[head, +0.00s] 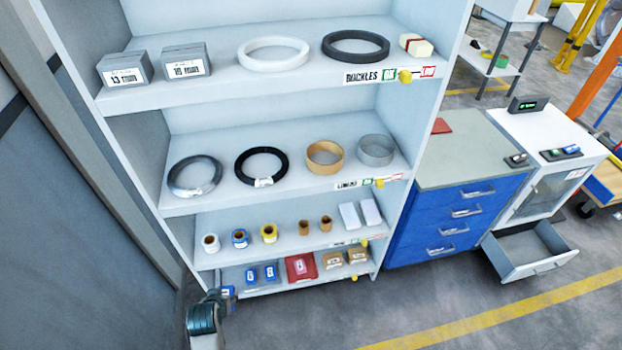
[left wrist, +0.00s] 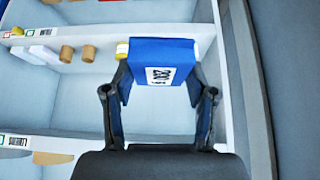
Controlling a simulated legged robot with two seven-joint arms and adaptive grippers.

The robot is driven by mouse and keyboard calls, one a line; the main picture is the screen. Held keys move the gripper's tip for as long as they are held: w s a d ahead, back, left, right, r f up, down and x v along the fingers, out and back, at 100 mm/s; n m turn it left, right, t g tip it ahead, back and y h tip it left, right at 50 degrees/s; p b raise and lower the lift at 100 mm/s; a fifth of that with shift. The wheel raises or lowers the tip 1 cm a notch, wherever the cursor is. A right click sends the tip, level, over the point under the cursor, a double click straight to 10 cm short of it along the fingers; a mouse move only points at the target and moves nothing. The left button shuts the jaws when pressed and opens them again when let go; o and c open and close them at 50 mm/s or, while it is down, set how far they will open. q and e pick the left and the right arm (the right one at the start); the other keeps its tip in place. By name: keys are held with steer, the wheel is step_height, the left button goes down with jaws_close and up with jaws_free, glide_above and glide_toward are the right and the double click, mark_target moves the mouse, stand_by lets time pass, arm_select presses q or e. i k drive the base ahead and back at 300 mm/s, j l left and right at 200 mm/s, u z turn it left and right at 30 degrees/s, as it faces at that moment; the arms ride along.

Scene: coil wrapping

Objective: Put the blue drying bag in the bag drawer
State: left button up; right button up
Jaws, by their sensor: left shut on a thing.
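My left gripper (left wrist: 160,86) is shut on a blue drying bag (left wrist: 162,50) with a white label, held between its two fingers in the left wrist view. In the head view the left gripper (head: 218,297) is low at the left front corner of the shelf unit, and a small part of the held bag (head: 229,291) shows there. An open, empty-looking grey drawer (head: 532,250) sticks out under the white cabinet at the right, far from the gripper. I cannot read any label on it. My right gripper is not in view.
The bottom shelf holds other blue packs (head: 251,276), a red box (head: 300,267) and brown packs (head: 333,261). The shelf unit's left side panel (head: 150,190) is close to the gripper. A blue drawer cabinet (head: 458,215) stands between shelf and open drawer. The floor (head: 420,310) in front is clear.

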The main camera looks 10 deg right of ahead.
mark_target(519, 251)
steer(key=l+z, duration=0.25)
steer(key=z, duration=0.2)
steer(key=i+l+z, duration=0.15)
steer(key=z, duration=0.25)
steer(key=i+l+z, duration=0.15)
steer(key=l+z, duration=0.15)
steer(key=z, duration=0.15)
steer(key=i+l+z, duration=0.15)
steer(key=z, duration=0.25)
